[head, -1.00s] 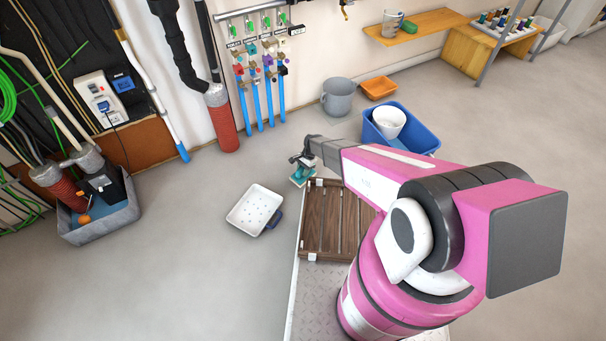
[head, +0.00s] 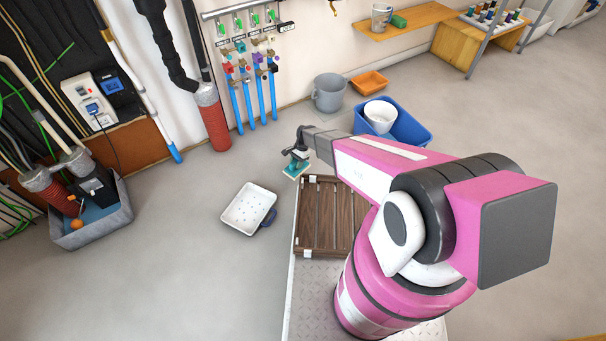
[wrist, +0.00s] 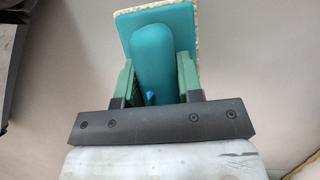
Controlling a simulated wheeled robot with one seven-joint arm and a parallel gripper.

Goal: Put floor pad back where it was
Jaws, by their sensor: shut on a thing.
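The floor pad (wrist: 185,22) shows in the wrist view as a teal block with a raised rounded grip and a pale speckled layer along its edge. My gripper (wrist: 158,85) is shut on the pad's grip, with a green finger on each side. In the head view the pad (head: 295,169) hangs small and teal below my gripper (head: 297,155), at the far left corner of the wooden slatted deck. It appears held above the floor. The exact gap beneath it cannot be told.
A white perforated tray (head: 248,206) lies on the floor to the left. The slatted wooden deck (head: 318,225) is beside my arm. A blue tub (head: 412,130) with a white bucket, a grey bucket (head: 329,98) and an orange tray (head: 370,83) stand behind.

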